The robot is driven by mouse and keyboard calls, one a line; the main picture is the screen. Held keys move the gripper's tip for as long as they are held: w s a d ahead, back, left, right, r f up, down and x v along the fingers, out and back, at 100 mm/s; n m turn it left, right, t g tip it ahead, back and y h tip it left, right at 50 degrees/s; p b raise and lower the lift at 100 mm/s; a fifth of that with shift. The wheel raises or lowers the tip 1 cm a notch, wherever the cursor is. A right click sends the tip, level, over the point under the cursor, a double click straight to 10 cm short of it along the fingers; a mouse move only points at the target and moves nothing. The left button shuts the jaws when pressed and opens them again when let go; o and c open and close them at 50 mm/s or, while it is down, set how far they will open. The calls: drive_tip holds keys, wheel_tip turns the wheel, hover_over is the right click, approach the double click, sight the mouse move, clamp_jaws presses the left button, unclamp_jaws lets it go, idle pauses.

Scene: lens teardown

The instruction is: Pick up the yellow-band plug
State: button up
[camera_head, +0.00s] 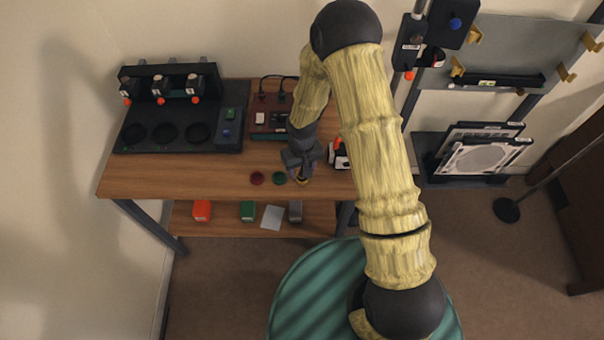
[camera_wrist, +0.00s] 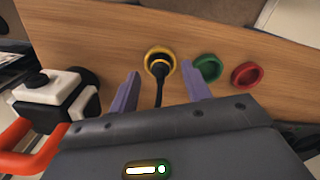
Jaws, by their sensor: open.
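The yellow-band plug (camera_wrist: 160,58) is a dark round piece with a yellow ring and a dark stem, on the wooden table (camera_wrist: 110,35). In the wrist view it lies between and just beyond the two purple fingers of my gripper (camera_wrist: 165,88). The fingers are open, one on each side, and I see no contact. In the head view my gripper (camera_head: 302,172) is low over the table's front edge, and only a bit of the yellow band (camera_head: 303,181) shows below it.
A green disc (camera_wrist: 210,66) and a red disc (camera_wrist: 247,75) lie in a row to the right of the plug in the wrist view. A white and black device with an orange handle (camera_wrist: 55,100) stands to the left. A black station (camera_head: 180,115) fills the table's left side.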

drive_tip(key=shift+f, duration=0.5)
drive_tip(key=shift+c, duration=0.2)
drive_tip(key=c, duration=1)
